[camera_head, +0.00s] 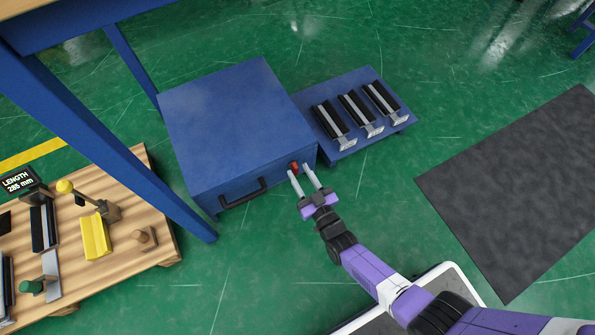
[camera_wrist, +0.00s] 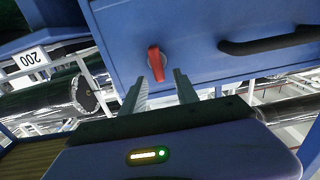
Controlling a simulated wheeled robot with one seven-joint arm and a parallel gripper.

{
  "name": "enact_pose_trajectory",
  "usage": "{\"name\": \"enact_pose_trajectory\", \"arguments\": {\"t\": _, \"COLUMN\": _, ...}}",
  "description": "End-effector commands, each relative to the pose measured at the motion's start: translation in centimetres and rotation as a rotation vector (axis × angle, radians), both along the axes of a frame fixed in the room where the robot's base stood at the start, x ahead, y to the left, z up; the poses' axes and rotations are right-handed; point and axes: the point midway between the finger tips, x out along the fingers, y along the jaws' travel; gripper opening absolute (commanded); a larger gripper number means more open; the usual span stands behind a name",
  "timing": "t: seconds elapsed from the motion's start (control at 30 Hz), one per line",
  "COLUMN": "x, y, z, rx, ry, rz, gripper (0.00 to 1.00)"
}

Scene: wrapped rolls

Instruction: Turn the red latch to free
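The red latch (camera_wrist: 156,64) sits on a round grey mount on the front of a blue cabinet (camera_wrist: 195,25). In the wrist view it points roughly straight away from the cabinet's upper edge, slightly tilted. It also shows as a small red spot in the head view (camera_head: 294,167), at the cabinet's front corner. My gripper (camera_head: 304,168) is open and empty, its two fingers spread. In the wrist view my gripper (camera_wrist: 158,80) has the latch between and just beyond the fingertips. I cannot tell whether either finger touches it.
A black handle (camera_head: 243,193) is on the cabinet front beside the latch. A blue board (camera_head: 335,95) with three black-and-grey pieces adjoins the cabinet. A wooden pallet (camera_head: 150,185) with fixtures and a blue table leg (camera_head: 130,160) stand left. A dark mat (camera_head: 520,190) lies right; green floor between is free.

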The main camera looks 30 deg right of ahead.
Motion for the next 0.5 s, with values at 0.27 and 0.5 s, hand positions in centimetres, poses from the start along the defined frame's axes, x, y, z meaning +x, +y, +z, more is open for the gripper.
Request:
{"name": "enact_pose_trajectory", "arguments": {"t": 0.27, "x": 1.9, "y": 0.0, "z": -0.1, "rx": -0.001, "ry": 0.0, "rz": 0.001, "gripper": 0.36}}
{"name": "enact_pose_trajectory", "arguments": {"t": 0.5, "x": 2.0, "y": 0.0, "z": 0.0, "rx": -0.001, "ry": 0.001, "rz": 0.001, "gripper": 0.36}}
